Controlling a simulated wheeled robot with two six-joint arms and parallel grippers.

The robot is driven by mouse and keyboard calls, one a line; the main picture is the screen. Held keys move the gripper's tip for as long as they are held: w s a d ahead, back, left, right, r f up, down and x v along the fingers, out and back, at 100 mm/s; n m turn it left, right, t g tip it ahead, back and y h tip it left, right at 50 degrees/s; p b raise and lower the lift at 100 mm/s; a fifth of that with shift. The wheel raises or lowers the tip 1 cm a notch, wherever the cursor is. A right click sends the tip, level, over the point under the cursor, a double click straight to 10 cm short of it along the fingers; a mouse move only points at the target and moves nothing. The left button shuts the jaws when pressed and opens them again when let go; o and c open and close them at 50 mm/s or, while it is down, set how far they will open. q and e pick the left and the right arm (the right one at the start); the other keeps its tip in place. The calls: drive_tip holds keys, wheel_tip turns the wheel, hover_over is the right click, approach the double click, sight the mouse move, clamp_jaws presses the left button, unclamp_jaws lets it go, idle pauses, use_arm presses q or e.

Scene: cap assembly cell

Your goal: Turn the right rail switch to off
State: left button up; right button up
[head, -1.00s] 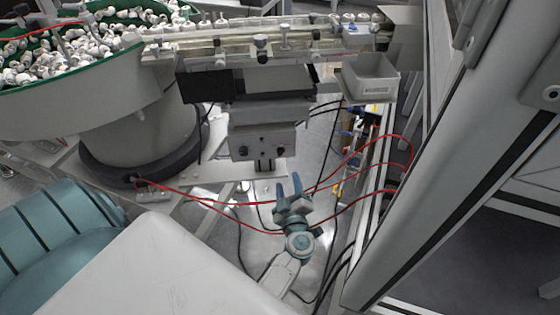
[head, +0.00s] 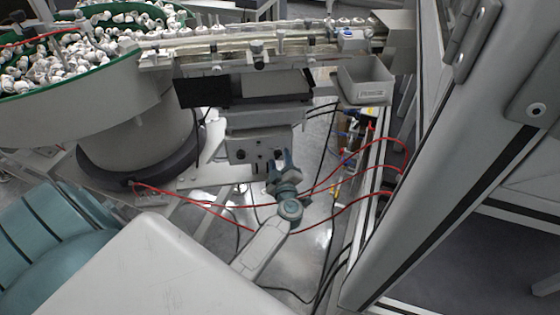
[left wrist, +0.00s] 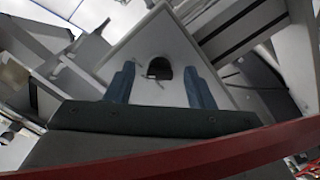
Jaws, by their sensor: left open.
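A grey control box (head: 257,145) hangs under the linear rail and carries two dark knobs. The left knob (head: 240,154) is clear of my gripper. The right rail switch is the right knob, close to my fingertips in the head view and partly hidden there. In the left wrist view the dark rounded switch (left wrist: 159,68) sits on the pale panel, framed between the fingers. My left gripper (head: 279,159) is open in front of the right side of the box, with nothing held; contact with the switch cannot be told. My right gripper is not in view.
A bowl feeder (head: 70,105) full of white caps stands at the left. The rail (head: 220,52) runs above the box, with a grey bin (head: 365,82) at its right end. A frame post (head: 440,165) stands at the right.

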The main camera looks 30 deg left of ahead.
use_arm(q)
drive_tip(key=c, duration=1)
drive_tip(key=shift+n, duration=0.4)
drive_tip(key=n, duration=0.7)
drive_tip(key=shift+n, duration=0.4)
drive_tip(key=shift+r, duration=0.1)
drive_tip(key=o, duration=1)
